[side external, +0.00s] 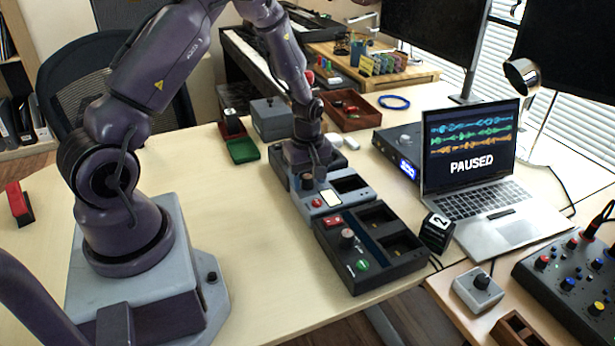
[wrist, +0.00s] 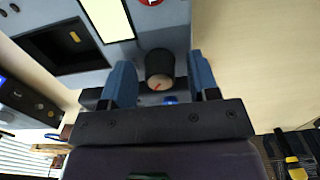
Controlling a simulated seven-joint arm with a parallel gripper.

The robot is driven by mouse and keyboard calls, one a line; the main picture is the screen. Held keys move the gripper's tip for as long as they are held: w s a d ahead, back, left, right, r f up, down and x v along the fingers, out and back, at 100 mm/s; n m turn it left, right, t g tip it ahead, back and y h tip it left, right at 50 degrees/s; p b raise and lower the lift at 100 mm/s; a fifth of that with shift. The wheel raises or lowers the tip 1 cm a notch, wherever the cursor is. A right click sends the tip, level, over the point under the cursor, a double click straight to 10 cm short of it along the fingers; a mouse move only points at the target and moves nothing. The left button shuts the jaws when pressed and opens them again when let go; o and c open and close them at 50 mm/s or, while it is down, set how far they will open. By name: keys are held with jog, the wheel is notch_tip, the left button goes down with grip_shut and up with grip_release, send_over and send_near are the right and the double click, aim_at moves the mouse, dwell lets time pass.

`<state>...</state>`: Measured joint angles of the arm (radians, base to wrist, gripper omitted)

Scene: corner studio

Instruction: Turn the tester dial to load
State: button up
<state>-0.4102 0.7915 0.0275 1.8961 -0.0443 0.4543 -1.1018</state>
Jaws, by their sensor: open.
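The tester is a blue-grey unit (side external: 348,202) in the middle of a row of similar units on the table. Its panel (wrist: 60,12) fills the upper left of the wrist view, with a pale screen (wrist: 107,18) and a red button (wrist: 152,2). My gripper (side external: 308,176) is low over the tester. In the wrist view my gripper (wrist: 162,68) is open, one blue finger on each side of the dial with visible gaps. The dial's setting labels are unreadable.
A darker unit (side external: 385,270) with a knob and green button stands in front of the tester. A black block marked 2 (side external: 437,229) and a laptop reading PAUSED (side external: 480,205) are to the right. The table left of the row is largely clear.

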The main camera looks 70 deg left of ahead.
jog(key=c, duration=0.9)
jog(key=shift+c, duration=0.2)
